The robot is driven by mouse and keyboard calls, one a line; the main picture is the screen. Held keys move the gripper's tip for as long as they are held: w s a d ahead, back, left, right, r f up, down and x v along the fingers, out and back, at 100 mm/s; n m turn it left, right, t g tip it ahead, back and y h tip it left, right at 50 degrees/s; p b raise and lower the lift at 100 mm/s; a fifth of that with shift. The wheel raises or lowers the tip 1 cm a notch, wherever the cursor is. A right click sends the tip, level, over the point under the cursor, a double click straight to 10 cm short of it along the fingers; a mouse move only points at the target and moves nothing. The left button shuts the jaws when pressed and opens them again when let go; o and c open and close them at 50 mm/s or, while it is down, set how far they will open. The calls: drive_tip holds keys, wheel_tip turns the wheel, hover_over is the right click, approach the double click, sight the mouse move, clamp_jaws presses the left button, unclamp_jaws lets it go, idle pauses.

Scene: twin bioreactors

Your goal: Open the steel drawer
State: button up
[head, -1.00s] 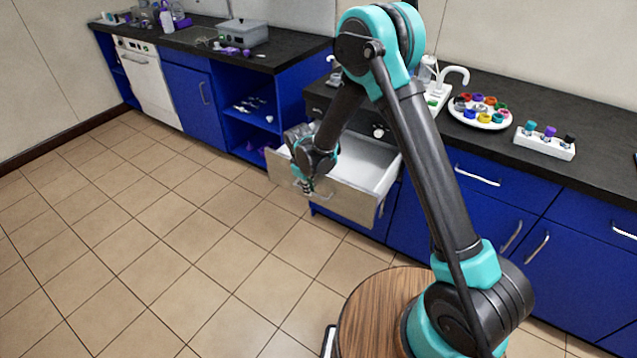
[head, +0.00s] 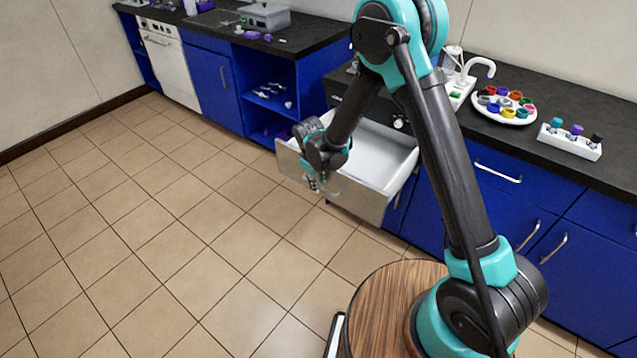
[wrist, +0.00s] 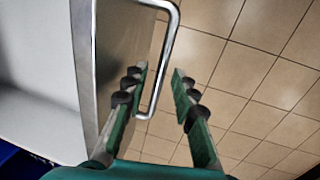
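The steel drawer (head: 347,197) stands pulled well out from the counter unit in the head view, its pale inside showing. In the wrist view, its front panel (wrist: 128,45) runs along the left, with the bar handle (wrist: 171,45) standing out from it. My gripper (head: 317,185) is at the outer face of the drawer front in the head view. In the wrist view, my gripper (wrist: 160,85) has its two fingers apart, with the lower part of the handle showing between them. The fingers are not closed on the bar. Whether one finger touches it I cannot tell.
A black counter (head: 545,128) over blue cabinets carries a round plate of coloured pieces (head: 507,119) and a white rack (head: 569,142). An open blue shelf (head: 270,104) is left of the drawer. Tiled floor (head: 170,250) in front is clear.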

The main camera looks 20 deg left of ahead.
drive_tip(key=shift+r, duration=0.1)
wheel_tip(320, 180, up, 12)
drive_tip(key=s, duration=0.2)
drive_tip(key=shift+a+f, duration=0.2)
drive_tip(key=shift+a, duration=0.15)
idle(0.5)
drive_tip(key=d+r+m+y, duration=0.1)
drive_tip(key=d+r+m, duration=0.2)
drive_tip(key=d, duration=1)
drive_tip(key=d+r+m, duration=0.4)
drive_tip(key=d, duration=0.9)
drive_tip(key=s+d+f+m+t, duration=0.1)
drive_tip(key=s+d+m, duration=0.2)
drive_tip(key=s+d, duration=0.3)
drive_tip(key=s+d+f+m+t, duration=0.1)
drive_tip(key=s+d+m, duration=0.3)
drive_tip(key=s+d, duration=0.3)
drive_tip(key=d, duration=0.4)
